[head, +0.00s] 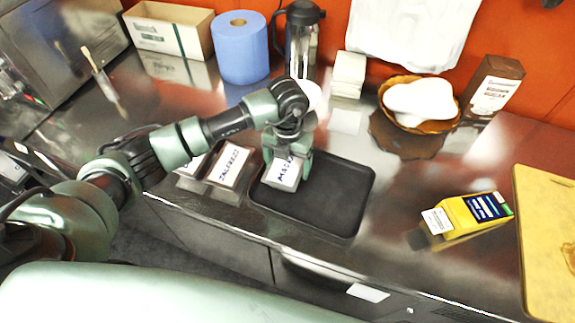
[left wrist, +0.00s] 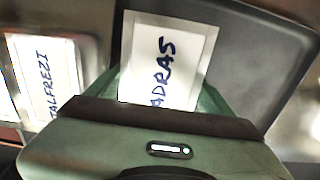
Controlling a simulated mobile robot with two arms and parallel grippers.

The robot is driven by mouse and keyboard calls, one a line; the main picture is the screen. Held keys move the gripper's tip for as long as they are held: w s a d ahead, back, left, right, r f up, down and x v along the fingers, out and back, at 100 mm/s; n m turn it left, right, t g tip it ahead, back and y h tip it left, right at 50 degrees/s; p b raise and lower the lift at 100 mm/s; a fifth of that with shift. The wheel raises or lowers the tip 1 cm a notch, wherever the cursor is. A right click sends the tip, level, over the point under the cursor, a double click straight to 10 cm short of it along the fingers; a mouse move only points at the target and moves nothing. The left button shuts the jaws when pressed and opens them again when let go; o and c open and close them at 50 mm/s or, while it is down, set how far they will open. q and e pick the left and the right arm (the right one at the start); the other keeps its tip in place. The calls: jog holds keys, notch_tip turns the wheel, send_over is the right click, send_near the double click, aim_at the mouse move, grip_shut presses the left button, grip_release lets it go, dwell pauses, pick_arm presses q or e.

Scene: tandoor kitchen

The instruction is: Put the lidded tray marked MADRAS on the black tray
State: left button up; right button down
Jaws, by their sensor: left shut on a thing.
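The lidded tray marked MADRAS (head: 284,174) has a white lid with dark handwriting. It is at the left part of the black tray (head: 335,205) in the head view. My left gripper (head: 287,158) is shut on it from above. In the left wrist view the MADRAS lid (left wrist: 170,50) is between the fingers, its first letter hidden by the gripper, with the black tray (left wrist: 250,60) behind it. I cannot tell whether the tray touches the black tray's floor. My right gripper is not in view.
A lidded tray marked JALFREZI (head: 229,166) stands just left of the black tray, with another lidded tray (head: 193,165) beside it. A yellow carton (head: 475,212) lies on the counter at right, near a yellow board (head: 548,240). The counter's front edge is close below.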

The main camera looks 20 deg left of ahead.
pick_arm(q)
jog(key=shift+f, duration=0.7)
jog(key=shift+f, duration=0.1)
jog(key=shift+f, duration=0.15)
jog(key=o, duration=1.7)
